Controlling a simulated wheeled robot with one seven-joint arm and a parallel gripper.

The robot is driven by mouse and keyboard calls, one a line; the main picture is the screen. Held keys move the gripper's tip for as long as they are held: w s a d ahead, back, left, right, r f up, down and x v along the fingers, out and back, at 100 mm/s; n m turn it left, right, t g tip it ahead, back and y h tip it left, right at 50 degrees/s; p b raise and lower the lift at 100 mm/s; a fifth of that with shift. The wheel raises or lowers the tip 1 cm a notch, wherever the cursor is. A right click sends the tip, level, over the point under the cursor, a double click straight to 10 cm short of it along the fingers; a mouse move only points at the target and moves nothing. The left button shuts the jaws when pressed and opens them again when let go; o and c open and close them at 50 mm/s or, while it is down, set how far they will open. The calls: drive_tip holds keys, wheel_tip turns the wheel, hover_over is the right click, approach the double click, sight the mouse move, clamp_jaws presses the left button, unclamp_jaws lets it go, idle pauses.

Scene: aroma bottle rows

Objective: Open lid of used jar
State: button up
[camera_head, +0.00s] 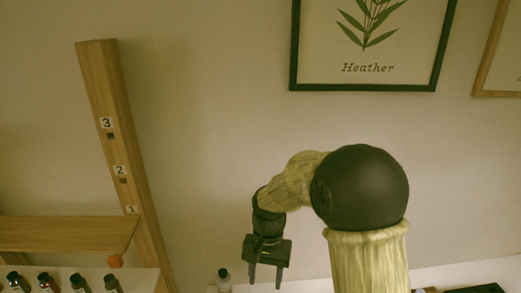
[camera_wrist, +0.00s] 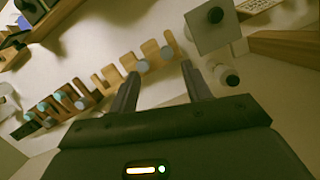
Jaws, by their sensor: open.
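My gripper (camera_head: 265,285) hangs pointing down in front of the wall in the head view, its two fingers apart with nothing between them. In the wrist view my gripper (camera_wrist: 160,70) also shows two spread, empty fingers. A small pale bottle with a dark cap (camera_head: 224,284) stands just left of the gripper in the head view. In the wrist view a small bottle with a black cap (camera_wrist: 229,76) lies just right of the right finger, apart from it. I cannot tell which thing is the used jar; no open lid is clear.
Several dark bottles (camera_head: 78,283) stand at the lower left, under a wooden shelf (camera_head: 60,234) with a numbered post (camera_head: 112,130). A row of wooden holders (camera_wrist: 100,82) with round-topped items crosses the wrist view. Framed pictures hang behind.

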drive_tip(key=s+d+f+n+t+b, duration=0.1)
drive_tip(key=s+d+t, duration=0.1)
drive_tip(key=s+d, duration=0.2)
drive_tip(key=s+d+f+n+t+b, duration=0.1)
drive_tip(key=s+d+t+b, duration=0.1)
drive_tip(key=d, duration=0.8)
drive_tip(key=shift+s+f+t+h, duration=0.3)
drive_tip(key=shift+s+t, duration=0.3)
drive_tip(key=shift+s, duration=0.65)
drive_tip(key=w+a+r+n+g+y, duration=0.1)
drive_tip(key=w+a+r+n+g, duration=0.1)
drive_tip(key=a+n, duration=0.5)
drive_tip(key=w+a+r+n+g+y, duration=0.1)
drive_tip(key=w+a+n, duration=0.4)
drive_tip(key=n, duration=0.6)
drive_tip(key=w+a+r+n+g+y+p, duration=0.1)
drive_tip(key=w+a+r+n+g, duration=0.2)
drive_tip(key=a+n, duration=0.6)
drive_tip(key=shift+w+a+r+n, duration=0.15)
drive_tip(key=shift+w+r+n, duration=0.25)
drive_tip(key=shift+r+n, duration=0.15)
drive_tip(key=shift+f, duration=0.15)
